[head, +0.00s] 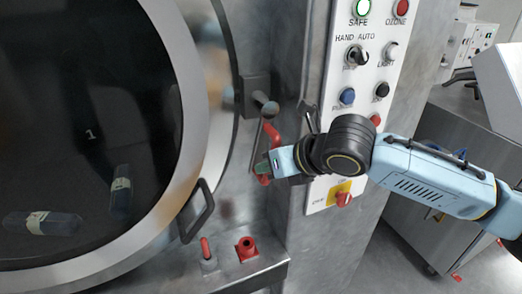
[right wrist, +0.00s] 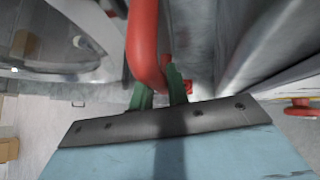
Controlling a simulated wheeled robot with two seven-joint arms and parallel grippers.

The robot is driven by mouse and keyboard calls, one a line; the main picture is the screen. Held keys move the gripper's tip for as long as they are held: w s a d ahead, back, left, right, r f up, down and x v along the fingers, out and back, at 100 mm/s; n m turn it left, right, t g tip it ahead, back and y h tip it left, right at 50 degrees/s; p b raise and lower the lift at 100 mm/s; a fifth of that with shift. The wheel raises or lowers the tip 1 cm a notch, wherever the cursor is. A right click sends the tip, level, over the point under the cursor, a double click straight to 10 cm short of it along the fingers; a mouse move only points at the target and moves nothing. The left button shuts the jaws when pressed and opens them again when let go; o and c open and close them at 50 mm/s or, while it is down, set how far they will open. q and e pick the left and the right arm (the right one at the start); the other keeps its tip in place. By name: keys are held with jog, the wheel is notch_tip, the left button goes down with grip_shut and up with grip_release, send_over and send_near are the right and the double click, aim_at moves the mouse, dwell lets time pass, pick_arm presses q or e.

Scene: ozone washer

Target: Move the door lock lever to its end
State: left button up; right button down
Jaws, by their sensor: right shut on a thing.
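The door lock lever (head: 271,134) is a red curved bar on the metal latch at the right edge of the round door. It also shows in the right wrist view as a thick red bar (right wrist: 146,45) running from the top down to the fingers. My right gripper (head: 262,168) comes in from the right and is shut on the lower end of the lever. In the right wrist view its green fingertips (right wrist: 161,90) are on either side of the red bar. The contact is partly hidden by the bar. My left gripper is not in view.
A control panel (head: 375,70) with knobs and buttons stands behind my right arm. A black door handle (head: 198,211) sits left of the gripper. Below it are a small red-tipped lever (head: 206,248) and a red fitting (head: 246,247) on a ledge.

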jog(key=shift+w+d+f+n+t+h+p, duration=0.1)
jog(key=shift+w+d+n+t+h+p, duration=0.15)
jog(key=shift+d+h+p, duration=0.45)
jog(key=shift+w+d+f+n+t+h+p, duration=0.15)
jog(key=shift+w+d+n+h+p, duration=0.2)
jog(key=shift+p, duration=0.5)
jog(key=c, duration=1.4)
grip_release()
jog(key=shift+o, duration=0.2)
jog(key=shift+r, duration=0.1)
jog(key=shift+s+r, duration=0.1)
jog(key=b+v, duration=0.1)
jog(key=v, duration=1.2)
jog(key=shift+d, duration=0.15)
